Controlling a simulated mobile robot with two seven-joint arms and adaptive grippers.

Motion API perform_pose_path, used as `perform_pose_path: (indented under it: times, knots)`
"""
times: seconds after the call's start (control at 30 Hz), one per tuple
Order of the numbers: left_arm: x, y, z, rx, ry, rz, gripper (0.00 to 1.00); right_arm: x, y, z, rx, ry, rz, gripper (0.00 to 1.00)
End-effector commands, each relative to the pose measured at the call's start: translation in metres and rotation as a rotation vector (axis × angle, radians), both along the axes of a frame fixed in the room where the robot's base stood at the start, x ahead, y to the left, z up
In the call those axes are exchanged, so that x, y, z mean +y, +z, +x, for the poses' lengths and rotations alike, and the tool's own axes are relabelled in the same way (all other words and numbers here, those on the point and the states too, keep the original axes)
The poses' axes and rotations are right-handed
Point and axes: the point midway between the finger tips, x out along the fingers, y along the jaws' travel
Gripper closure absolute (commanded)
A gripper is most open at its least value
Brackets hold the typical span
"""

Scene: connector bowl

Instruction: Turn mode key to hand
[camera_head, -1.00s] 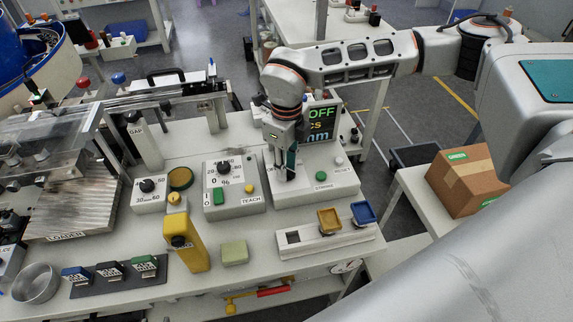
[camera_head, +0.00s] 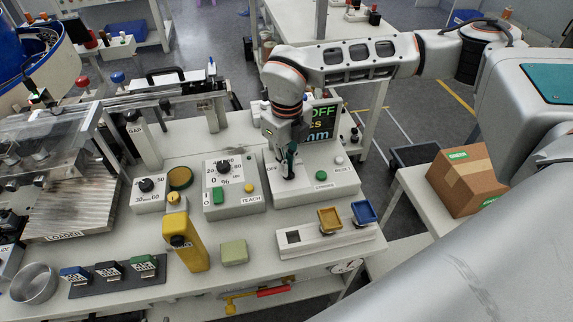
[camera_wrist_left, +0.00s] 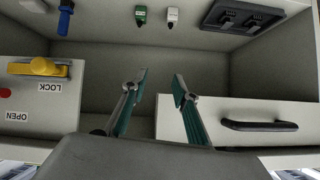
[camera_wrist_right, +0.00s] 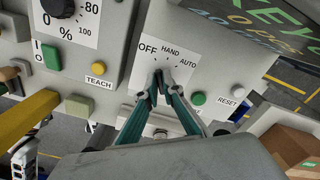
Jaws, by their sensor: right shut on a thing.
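The mode key panel (camera_head: 318,190) is a pale sloped box on the right of the bench. The right wrist view shows its labels OFF, HAND (camera_wrist_right: 170,50) and AUTO in an arc. My right gripper (camera_wrist_right: 157,78) points down at the panel, its fingertips shut together just below these labels, on the mode key. The fingers hide most of the key, so I cannot tell its exact angle. In the head view the right gripper (camera_head: 288,176) stands over the panel's left part. My left gripper (camera_wrist_left: 160,80) is open and empty, facing a bench front with a drawer.
A green STROBE button (camera_head: 321,176) and a white RESET button (camera_head: 339,160) sit right of the key. A screen (camera_head: 322,121) behind reads OFF in green. The TEACH dial box (camera_head: 232,187) is to the left.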

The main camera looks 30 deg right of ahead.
Motion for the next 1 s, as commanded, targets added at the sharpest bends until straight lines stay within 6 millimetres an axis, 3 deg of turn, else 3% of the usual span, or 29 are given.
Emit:
perform_pose_path:
  times: [0.5,1.0]
  knots:
    - [-0.0001,-0.0061,-0.0008,0.002,0.0,-0.001,0.71,-0.002,0.0001,0.0005,-0.001,-0.403,0.001,1.0]
    - [-0.0001,-0.0074,-0.0011,0.003,0.0,0.0,0.71,-0.0028,0.001,0.0007,-0.002,-0.548,0.001,1.0]
